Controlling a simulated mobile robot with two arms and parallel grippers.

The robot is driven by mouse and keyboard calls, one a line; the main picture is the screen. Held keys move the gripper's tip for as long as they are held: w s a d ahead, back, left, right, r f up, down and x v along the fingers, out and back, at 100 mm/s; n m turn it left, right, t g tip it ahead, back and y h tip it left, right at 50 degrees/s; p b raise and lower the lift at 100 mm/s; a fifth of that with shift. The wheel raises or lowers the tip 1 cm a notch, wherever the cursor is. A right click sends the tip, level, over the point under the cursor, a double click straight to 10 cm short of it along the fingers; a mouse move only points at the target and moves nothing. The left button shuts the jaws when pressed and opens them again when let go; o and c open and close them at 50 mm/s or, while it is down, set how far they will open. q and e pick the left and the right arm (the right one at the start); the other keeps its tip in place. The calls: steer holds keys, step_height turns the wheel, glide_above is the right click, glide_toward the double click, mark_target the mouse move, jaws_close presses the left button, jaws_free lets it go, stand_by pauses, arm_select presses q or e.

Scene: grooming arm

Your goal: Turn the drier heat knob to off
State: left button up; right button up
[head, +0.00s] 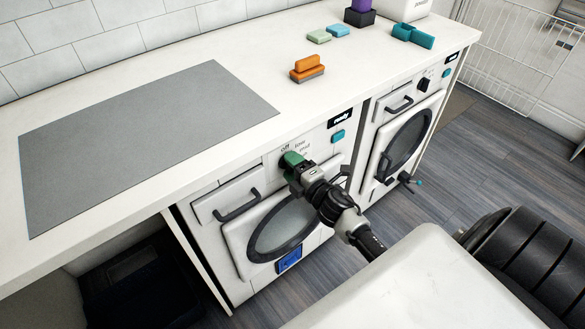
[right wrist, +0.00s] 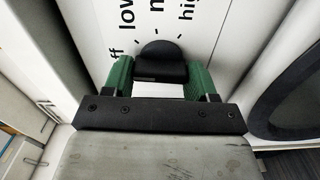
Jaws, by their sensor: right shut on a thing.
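The black heat knob (right wrist: 161,64) is on the white front panel of the left machine, the drier (head: 235,205). Printed marks, "off", "low" and others partly cut off, arc around it. My right gripper (head: 291,160) reaches the panel, and its green fingers are shut on the knob, one on each side in the right wrist view. I cannot tell which mark the knob points to. My left gripper is not in view.
A second machine (head: 408,130) with its own black knob (head: 424,84) stands to the right. The white counter (head: 215,45) above holds a grey mat (head: 150,135), an orange brush (head: 307,68) and small coloured blocks. A drawer handle (head: 237,206) juts out left of my gripper.

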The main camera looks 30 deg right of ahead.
steer(key=shift+n, duration=0.5)
steer(key=o, duration=0.9)
steer(key=shift+s, duration=0.1)
steer(key=s, duration=0.7)
steer(key=s+b, duration=0.1)
steer(key=s, duration=0.2)
steer(key=shift+s+d, duration=0.35)
steer(key=shift+d, duration=0.05)
